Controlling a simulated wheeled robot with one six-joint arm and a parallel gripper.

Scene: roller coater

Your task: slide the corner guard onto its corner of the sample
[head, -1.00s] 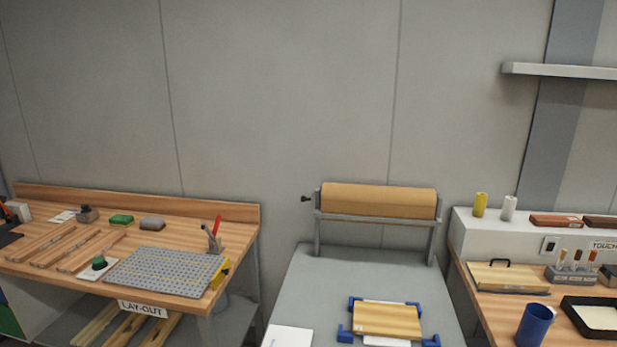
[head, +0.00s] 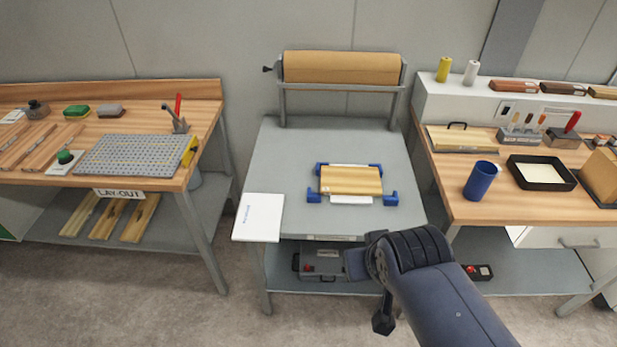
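The sample (head: 351,180), a pale wood-coloured panel, lies flat on the grey table in the middle of the head view. Blue corner guards sit around it: one at the back left (head: 321,168), one at the back right (head: 376,167), one at the front left (head: 314,197) and one at the front right (head: 391,198). The two back ones look close against its corners. My arm reaches in from the lower right. My gripper (head: 383,322) seems to be the small dark end hanging below it, away from the guards; its fingers are not clear.
A white sheet (head: 259,217) lies at the grey table's (head: 290,160) front left. A large roller (head: 342,67) stands at its back. A lay-out bench (head: 60,182) is at left. The right bench (head: 455,207) holds a blue cup (head: 481,180) and black tray (head: 542,172).

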